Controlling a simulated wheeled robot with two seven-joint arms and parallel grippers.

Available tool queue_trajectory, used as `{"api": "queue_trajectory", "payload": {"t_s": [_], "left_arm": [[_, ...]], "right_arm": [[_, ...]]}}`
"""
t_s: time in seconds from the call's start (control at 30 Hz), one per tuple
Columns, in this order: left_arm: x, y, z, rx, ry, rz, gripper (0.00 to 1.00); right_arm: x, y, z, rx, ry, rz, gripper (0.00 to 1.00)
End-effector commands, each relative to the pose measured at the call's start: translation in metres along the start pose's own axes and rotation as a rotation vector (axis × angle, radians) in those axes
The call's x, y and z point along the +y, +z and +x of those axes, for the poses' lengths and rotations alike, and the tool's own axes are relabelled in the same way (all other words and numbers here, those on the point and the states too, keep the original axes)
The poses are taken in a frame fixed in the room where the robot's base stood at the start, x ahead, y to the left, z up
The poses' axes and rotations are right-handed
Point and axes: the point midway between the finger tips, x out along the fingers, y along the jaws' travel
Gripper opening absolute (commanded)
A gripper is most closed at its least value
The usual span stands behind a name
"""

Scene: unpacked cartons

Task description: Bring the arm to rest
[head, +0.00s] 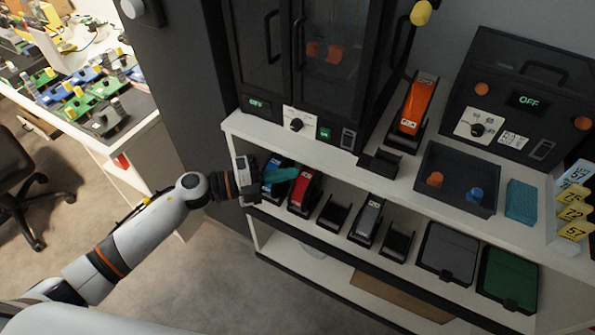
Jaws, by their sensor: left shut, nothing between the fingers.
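My left arm reaches in from the left. Its left gripper (262,182) is at the left end of the shelf below the countertop, in front of a blue-topped device (273,169). The gripper is shut with nothing held. A teal piece (283,174) shows just right of the gripper; I cannot tell whether it touches. The gripper hides part of the blue device. My right gripper is not in view.
The shelf (290,222) also holds a red device (304,191), a grey one (368,217), black cradles and a green-lidded box (508,278). Above are a dark cabinet (310,60), an orange device (412,105) and a black tray (457,178). Open floor (215,270) lies front left.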

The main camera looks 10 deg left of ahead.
Motion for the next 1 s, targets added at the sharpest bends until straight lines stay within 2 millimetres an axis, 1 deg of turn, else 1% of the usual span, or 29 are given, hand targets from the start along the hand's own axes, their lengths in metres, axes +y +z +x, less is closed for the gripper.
{"api": "queue_trajectory", "payload": {"t_s": [0.03,0.13,0.53,0.6,0.67,0.77,0.8,0.87,0.9,0.97,1.0], "left_arm": [[0.000,0.000,-0.001,0.000,0.000,0.000,0.00],[0.000,0.000,-0.001,-0.001,0.000,0.000,0.00],[-0.001,0.000,-0.001,0.001,0.000,-0.002,0.00],[-0.007,-0.005,-0.002,0.024,0.005,-0.030,0.00],[-0.020,-0.015,-0.004,0.074,0.016,-0.090,0.00],[-0.063,-0.040,-0.014,0.225,0.039,-0.261,0.00],[-0.087,-0.050,-0.022,0.303,0.046,-0.348,0.00],[-0.128,-0.062,-0.036,0.427,0.049,-0.482,0.00],[-0.158,-0.066,-0.048,0.510,0.047,-0.571,0.00],[-0.200,-0.067,-0.065,0.625,0.037,-0.692,0.00],[-0.229,-0.064,-0.077,0.700,0.026,-0.768,0.00]], "right_arm": [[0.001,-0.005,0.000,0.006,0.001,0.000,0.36],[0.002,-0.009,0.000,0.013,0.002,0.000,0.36],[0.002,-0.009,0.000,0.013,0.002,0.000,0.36],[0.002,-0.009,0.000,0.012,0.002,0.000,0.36],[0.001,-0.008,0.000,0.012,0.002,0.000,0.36],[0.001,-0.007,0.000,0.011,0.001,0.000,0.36],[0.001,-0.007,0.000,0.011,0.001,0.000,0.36],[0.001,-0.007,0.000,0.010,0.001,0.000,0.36],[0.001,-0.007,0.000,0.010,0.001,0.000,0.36],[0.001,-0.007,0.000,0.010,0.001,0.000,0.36],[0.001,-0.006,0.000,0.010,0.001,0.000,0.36]]}}
